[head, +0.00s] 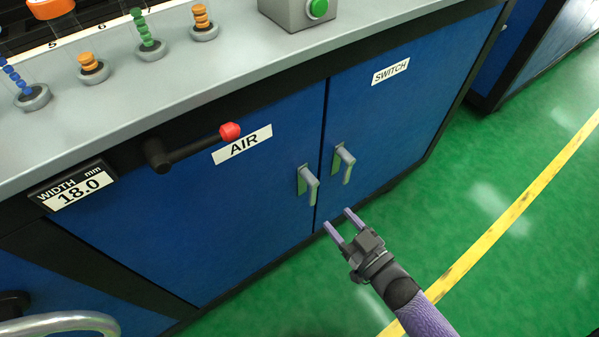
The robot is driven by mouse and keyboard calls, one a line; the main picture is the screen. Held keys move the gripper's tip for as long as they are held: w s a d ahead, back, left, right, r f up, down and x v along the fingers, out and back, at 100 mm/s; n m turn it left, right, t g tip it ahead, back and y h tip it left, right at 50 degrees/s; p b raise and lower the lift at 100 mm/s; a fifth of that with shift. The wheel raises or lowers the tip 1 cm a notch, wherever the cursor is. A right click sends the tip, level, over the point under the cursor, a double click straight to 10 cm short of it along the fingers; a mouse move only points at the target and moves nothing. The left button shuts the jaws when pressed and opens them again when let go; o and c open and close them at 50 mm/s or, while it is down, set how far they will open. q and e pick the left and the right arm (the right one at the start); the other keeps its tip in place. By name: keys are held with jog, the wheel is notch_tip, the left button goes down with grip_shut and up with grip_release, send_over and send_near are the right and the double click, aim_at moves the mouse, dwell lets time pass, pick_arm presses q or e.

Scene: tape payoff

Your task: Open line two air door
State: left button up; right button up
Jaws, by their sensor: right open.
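The air door (225,215) is a blue cabinet panel with a white AIR label (242,144). It looks shut, flush with its frame. Its grey handle (308,184) sits near its right edge. My right gripper (341,222) is open and empty, below and to the right of that handle and apart from it. Its two purple fingers point up and left toward the cabinet. My left gripper is not in view. No marking for line two shows.
The switch door (395,110) with its own handle (343,163) adjoins on the right. A black lever with a red knob (230,131) juts out above the air door. A curved grey bar (60,322) is at bottom left. Green floor (510,190) lies clear at right.

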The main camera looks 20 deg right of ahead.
aim_at(315, 192)
jog(key=b+x, duration=0.3)
jog(key=x, duration=0.6)
jog(key=shift+w+a, duration=0.15)
jog(key=shift+w, duration=0.05)
jog(key=shift+r, duration=0.1)
jog(key=shift+c, duration=0.6)
jog(key=c, duration=0.5)
grip_shut()
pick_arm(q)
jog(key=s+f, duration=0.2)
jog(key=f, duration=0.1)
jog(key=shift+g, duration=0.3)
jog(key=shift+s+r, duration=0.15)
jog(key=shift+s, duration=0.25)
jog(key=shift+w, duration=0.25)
